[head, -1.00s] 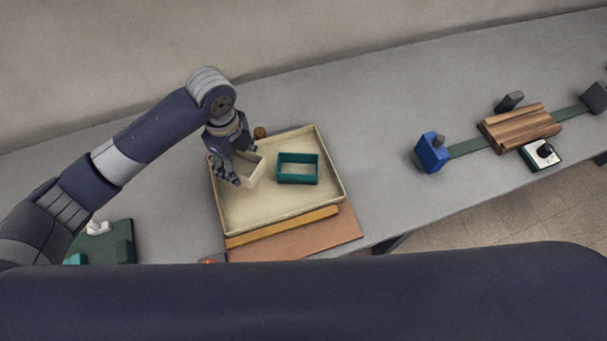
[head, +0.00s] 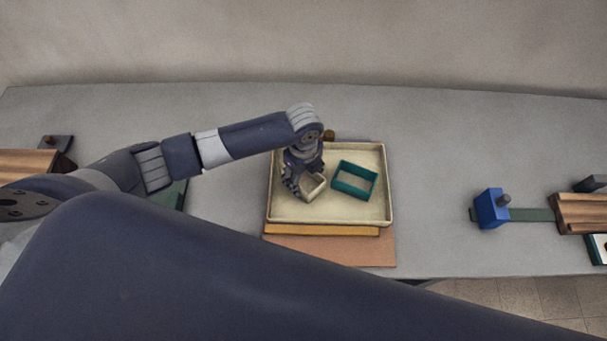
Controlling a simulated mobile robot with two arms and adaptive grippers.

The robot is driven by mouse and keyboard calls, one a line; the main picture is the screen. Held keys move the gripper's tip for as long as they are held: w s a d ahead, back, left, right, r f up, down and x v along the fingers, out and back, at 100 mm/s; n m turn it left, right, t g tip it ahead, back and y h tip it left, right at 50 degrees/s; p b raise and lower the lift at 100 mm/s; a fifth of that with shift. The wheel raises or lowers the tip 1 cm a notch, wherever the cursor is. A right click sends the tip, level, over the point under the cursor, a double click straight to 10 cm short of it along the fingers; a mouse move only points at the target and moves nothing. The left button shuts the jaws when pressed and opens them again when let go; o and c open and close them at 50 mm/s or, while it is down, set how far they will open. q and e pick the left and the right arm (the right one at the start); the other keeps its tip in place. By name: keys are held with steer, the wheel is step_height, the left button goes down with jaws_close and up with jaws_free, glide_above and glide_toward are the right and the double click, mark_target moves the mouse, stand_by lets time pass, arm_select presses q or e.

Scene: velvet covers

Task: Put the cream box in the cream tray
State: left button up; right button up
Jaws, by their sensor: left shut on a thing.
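The cream tray (head: 290,213) lies near the middle of the grey table, on top of flat orange and brown pieces. My left gripper (head: 303,190) points down over the left part of the tray. It is shut on the cream box (head: 316,186), an open-topped box partly hidden by the fingers. The box is within the tray's outline; I cannot tell whether it touches the tray floor. A teal open box (head: 356,180) sits in the tray just right of the cream box. My right gripper is not in view.
A blue block (head: 489,208) with a grey knob stands on a green strip to the right, beside a wooden piece (head: 585,214). Another wooden piece (head: 28,163) lies at far left. A small brown knob (head: 329,135) is behind the tray. The table between tray and blue block is clear.

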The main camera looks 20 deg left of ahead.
mark_target(303, 184)
arm_select(q)
steer(key=shift+f, duration=0.1)
steer(key=o, duration=1.1)
step_height(303, 184, up, 12)
steer(key=shift+r+b, duration=0.15)
steer(key=shift+b, duration=0.45)
steer(key=shift+s, duration=0.1)
